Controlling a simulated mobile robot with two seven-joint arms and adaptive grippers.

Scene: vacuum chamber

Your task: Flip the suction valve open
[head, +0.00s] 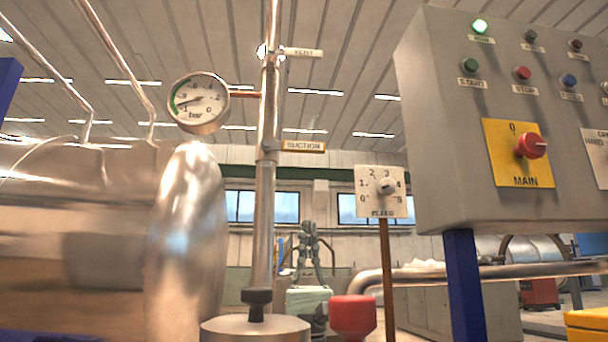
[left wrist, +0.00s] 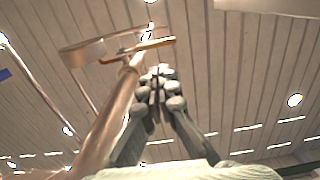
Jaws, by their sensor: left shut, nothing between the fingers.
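A yellow SUCTION tag (head: 303,146) sticks out level to the right from a fitting on the upright metal pipe (head: 266,110). My left gripper (head: 308,228) points up below the tag, right of the pipe and apart from both. In the left wrist view my left gripper (left wrist: 158,72) is shut and empty. There the pipe (left wrist: 112,118) rises at the left, and a thin brass-edged bar (left wrist: 152,44) crosses just above the fingertips. I cannot tell whether that bar is the suction valve's lever. My right gripper is not in view.
A white VENT tag (head: 303,52) is higher on the pipe. A pressure gauge (head: 199,102) and shiny vessel (head: 185,235) stand left. A BLEED dial (head: 382,190) and grey control panel (head: 480,120) stand right. A black knob (head: 257,303) and red knob (head: 352,315) are low in front.

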